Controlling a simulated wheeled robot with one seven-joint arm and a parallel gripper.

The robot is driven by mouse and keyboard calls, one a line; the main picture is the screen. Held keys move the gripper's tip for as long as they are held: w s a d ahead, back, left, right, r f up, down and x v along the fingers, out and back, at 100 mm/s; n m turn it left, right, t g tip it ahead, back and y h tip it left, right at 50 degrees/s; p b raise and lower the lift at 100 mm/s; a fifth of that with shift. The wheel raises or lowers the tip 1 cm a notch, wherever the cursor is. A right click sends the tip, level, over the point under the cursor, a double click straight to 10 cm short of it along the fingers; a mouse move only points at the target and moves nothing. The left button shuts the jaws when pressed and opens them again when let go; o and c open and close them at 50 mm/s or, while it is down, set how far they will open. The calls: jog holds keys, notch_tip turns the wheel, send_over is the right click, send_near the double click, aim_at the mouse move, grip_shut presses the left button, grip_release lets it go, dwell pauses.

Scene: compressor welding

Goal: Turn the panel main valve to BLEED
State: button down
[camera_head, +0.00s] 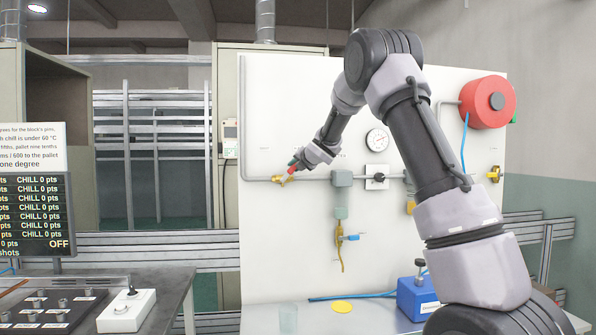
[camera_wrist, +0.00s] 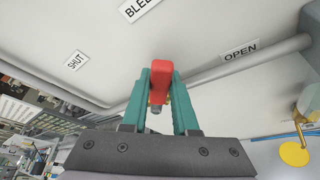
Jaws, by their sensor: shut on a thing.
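The panel main valve shows in the head view as a small brass body (camera_head: 280,179) at the left end of the grey pipe on the white panel. Its red lever handle (camera_wrist: 159,80) sits between the two teal fingers of my gripper (camera_wrist: 161,90), which is shut on it. In the wrist view the BLEED label (camera_wrist: 139,8) is above and slightly left of the handle. The SHUT label (camera_wrist: 76,61) is to the left and the OPEN label (camera_wrist: 242,51) to the right. My gripper partly hides the valve in the head view.
The panel (camera_head: 260,100) also carries a round gauge (camera_head: 377,140), a red reel (camera_head: 488,102) and a lower blue-handled valve (camera_head: 348,237). A blue box (camera_head: 417,298) and a yellow disc (camera_head: 342,307) are on the bench below. A dark console stands at lower left.

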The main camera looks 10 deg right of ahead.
jog(key=shift+a+r+n+h, duration=0.25)
jog(key=shift+a+n+h, duration=0.2)
jog(key=shift+n, duration=0.25)
jog(key=shift+a, duration=0.1)
jog(key=shift+g, duration=0.3)
jog(key=c, duration=0.7)
grip_release()
jog(key=shift+r, duration=0.1)
jog(key=v, duration=1)
jog(key=shift+s, duration=0.4)
